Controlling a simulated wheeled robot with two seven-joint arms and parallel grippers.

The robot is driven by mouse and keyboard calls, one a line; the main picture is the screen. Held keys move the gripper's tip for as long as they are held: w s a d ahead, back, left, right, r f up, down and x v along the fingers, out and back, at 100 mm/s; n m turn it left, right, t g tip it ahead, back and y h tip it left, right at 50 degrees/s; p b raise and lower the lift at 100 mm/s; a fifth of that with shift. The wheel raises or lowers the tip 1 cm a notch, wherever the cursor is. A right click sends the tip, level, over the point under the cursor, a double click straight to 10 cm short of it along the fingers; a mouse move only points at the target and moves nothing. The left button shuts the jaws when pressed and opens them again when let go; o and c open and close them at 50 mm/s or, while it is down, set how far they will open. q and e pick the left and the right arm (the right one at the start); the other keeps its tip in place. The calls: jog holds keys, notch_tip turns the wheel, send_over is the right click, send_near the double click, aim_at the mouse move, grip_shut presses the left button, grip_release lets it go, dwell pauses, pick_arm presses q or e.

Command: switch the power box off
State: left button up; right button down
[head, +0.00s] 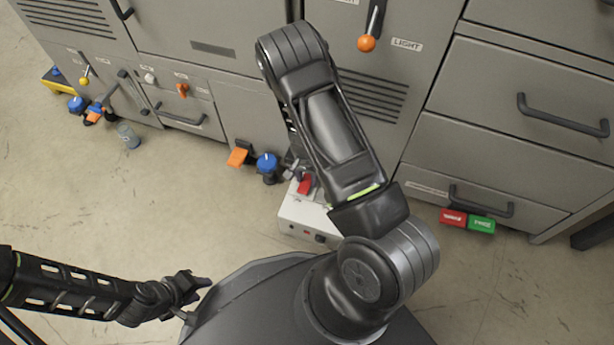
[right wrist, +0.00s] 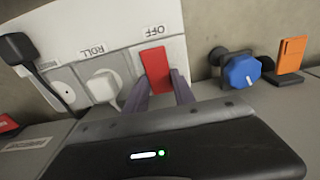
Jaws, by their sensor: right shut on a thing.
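The power box is a white box (head: 300,212) on the floor in front of the grey cabinets. It carries a red rocker switch (head: 305,184), partly beside my right arm. In the right wrist view the white face (right wrist: 125,62) shows the red switch (right wrist: 155,68) with an "OFF" label above it. My right gripper (right wrist: 160,92) has its two fingers at the switch's lower end, one on each side, shut on it. In the head view my right arm hides much of this gripper. My left gripper (head: 198,298) is open and empty above the floor at lower left.
On the box, a white plug (right wrist: 103,87) sits under "ROLL" and a black plug (right wrist: 18,48) is at the left. A grey cup (head: 128,136) stands on the left floor.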

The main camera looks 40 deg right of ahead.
jog(key=h+b, duration=0.1)
jog(key=t+h+b, duration=0.1)
jog(key=shift+s+a+f+t+h, duration=0.15)
jog(key=shift+s+a+t+h, duration=0.15)
jog(key=shift+a, duration=0.1)
jog(key=shift+r+t+h, duration=0.2)
jog(key=shift+t+h, duration=0.1)
jog(key=shift+h, duration=0.1)
jog(key=c, duration=1)
grip_release()
jog(key=shift+c, duration=0.2)
jog(key=shift+r, duration=0.1)
